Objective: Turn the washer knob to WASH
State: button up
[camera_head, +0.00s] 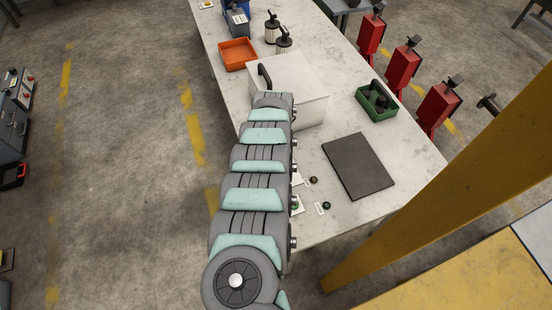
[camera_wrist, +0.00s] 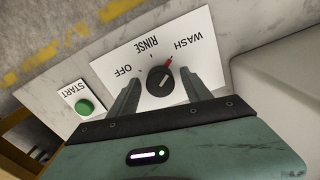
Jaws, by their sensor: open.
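The washer knob (camera_wrist: 159,83) is dark and round, on a white panel (camera_wrist: 118,70) lettered OFF, RINSE and WASH. A light line on its face points to the upper right. A red mark at its upper-right edge lies on the WASH side of RINSE; I cannot tell whether it belongs to the knob. My gripper (camera_wrist: 164,88) is open, with one finger to the left of the knob and one to the right. Clear contact with the knob does not show. In the head view my arm hides the gripper, and I cannot make out this knob.
A green START button (camera_wrist: 84,107) is left of the panel in the wrist view. The worktable (camera_head: 405,145) also holds a white box (camera_head: 300,85), a dark mat (camera_head: 358,166), a green bin (camera_head: 375,103) and an orange tray (camera_head: 237,53). A yellow beam (camera_head: 440,190) stands at right.

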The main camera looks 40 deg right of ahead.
notch_tip(320, 180, up, 11)
jog(key=shift+f+p, duration=0.2)
jog(key=shift+p, duration=0.25)
dwell(0.4)
